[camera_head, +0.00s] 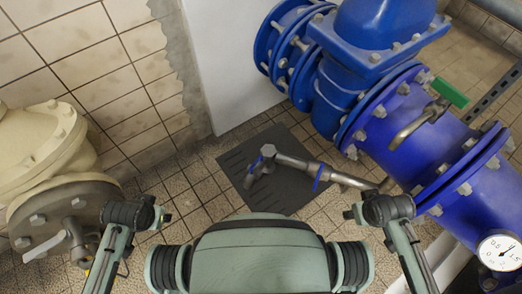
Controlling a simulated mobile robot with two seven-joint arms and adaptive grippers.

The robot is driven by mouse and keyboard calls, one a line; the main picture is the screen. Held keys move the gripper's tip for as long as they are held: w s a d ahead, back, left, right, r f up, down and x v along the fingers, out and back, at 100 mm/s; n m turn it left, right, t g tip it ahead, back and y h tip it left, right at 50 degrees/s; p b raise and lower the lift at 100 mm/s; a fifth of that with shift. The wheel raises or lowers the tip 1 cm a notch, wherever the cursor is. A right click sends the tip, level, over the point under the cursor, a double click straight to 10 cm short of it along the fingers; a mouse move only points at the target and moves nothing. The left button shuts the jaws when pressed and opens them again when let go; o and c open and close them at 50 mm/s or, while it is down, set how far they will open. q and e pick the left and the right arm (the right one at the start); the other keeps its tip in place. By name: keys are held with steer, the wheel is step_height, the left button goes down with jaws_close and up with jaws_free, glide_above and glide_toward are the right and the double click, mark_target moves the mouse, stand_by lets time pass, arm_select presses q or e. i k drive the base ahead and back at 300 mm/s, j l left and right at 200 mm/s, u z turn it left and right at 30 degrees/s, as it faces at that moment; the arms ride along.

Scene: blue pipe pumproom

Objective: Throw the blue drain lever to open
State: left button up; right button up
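A metal drain pipe (345,179) runs left from the large blue pipe and ends in a bent spout (268,152) above a dark floor grate. A narrow blue piece (318,178) sits across the drain pipe and looks like a lever. A smaller thin blue piece (254,165) shows at the spout end. I cannot tell which of these is the drain lever, and they are too small to read their exact position. Only links of my two arms show, at the lower left and lower right. Neither gripper is in view, and nothing of mine touches the drain pipe.
The large blue flanged pipe (428,145) fills the right, with a green-handled valve (450,92) and a pressure gauge (499,252). A cream flanged pipe (40,150) stands at left. The dark grate (290,200) and tiled floor around it are clear.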

mark_target(318, 174)
steer(key=z, duration=0.75)
